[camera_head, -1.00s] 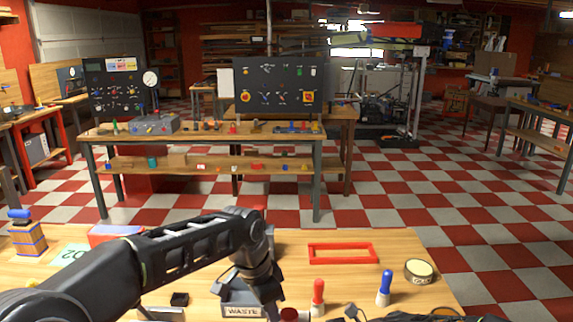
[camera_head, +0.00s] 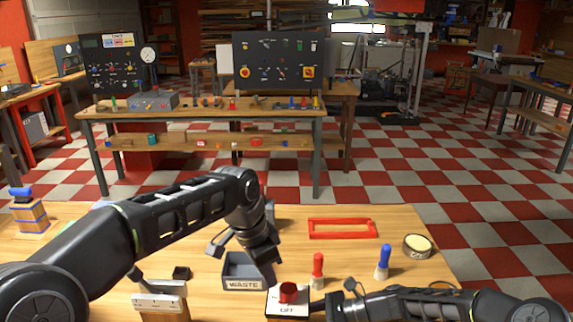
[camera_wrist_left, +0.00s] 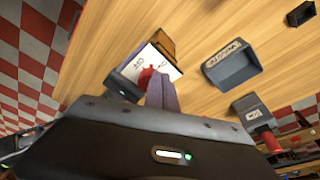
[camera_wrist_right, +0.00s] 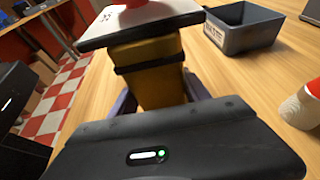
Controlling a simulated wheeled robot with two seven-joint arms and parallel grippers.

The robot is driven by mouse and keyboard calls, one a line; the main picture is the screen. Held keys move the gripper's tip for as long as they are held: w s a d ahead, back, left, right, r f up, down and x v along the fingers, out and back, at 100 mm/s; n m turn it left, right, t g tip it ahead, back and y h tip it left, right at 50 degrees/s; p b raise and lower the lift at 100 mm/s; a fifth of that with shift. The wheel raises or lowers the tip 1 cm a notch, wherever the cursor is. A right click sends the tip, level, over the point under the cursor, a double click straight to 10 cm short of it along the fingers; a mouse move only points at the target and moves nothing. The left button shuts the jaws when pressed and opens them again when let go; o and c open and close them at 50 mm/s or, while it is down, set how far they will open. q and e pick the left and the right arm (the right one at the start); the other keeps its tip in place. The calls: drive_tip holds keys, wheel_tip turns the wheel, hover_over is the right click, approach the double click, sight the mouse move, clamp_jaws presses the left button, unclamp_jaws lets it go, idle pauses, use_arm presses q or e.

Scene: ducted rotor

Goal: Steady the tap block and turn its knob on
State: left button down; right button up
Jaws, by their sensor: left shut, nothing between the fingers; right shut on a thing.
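The tap block (camera_head: 287,312) stands at the table's front, with a white top plate marked OFF and a red knob (camera_head: 288,291). In the right wrist view its yellowish wooden body (camera_wrist_right: 151,75) has a dark band around it. My right gripper (camera_head: 318,306) is shut on that body, a finger on each side. My left gripper (camera_head: 270,284) is shut and empty, pointing down beside the knob. In the left wrist view its closed fingers (camera_wrist_left: 161,93) are right beside the red knob (camera_wrist_left: 146,77); I cannot tell whether they touch.
A grey WASTE bin (camera_head: 243,283) stands just behind left. A red-handled tool (camera_head: 318,268), a blue-handled tool (camera_head: 384,260) and a round tin (camera_head: 417,247) are to the right. A red frame (camera_head: 342,236) lies behind. A white-topped block (camera_head: 160,302) stands left.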

use_arm(q)
drive_tip(key=v, duration=0.3)
drive_tip(key=shift+w+d+r, duration=0.2)
drive_tip(key=shift+w+d, duration=0.05)
drive_tip(key=shift+d, duration=0.05)
use_arm(e)
drive_tip(key=o, duration=1.3)
drive_tip(key=shift+o, duration=0.2)
drive_tip(key=v, duration=1.2)
